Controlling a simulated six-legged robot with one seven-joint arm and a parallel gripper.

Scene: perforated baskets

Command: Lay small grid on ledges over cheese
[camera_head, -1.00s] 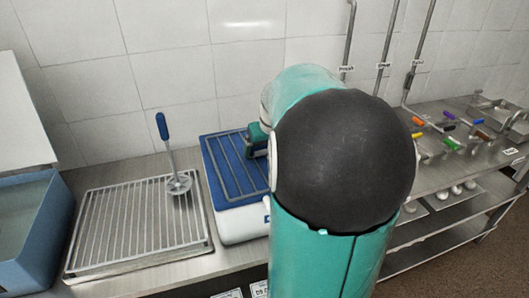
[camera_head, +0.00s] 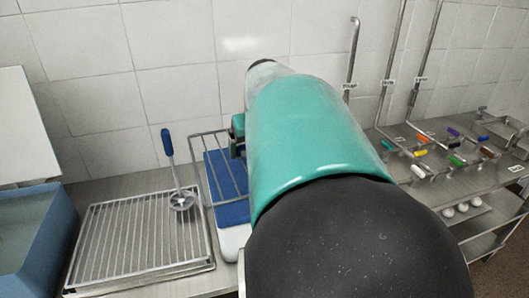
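The small grid (camera_head: 213,172), a grey wire rack, is raised above the blue top of a white-bodied device in the middle of the head view. My gripper (camera_head: 238,147) is at the grid's right side and appears shut on it. My own arm hides its fingertips and the grid's right part. I cannot see the cheese. No ledges can be made out; a blue open-topped basin (camera_head: 62,225) stands at the far left, with its inside only partly in view.
A large slatted grid (camera_head: 135,235) lies on the steel counter, with a blue-handled tool (camera_head: 168,150) standing on it. The blue-topped device (camera_head: 233,212) is beneath the small grid. Pipes (camera_head: 353,60) and colored-handled valves (camera_head: 455,160) are at right. The tiled wall is close behind.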

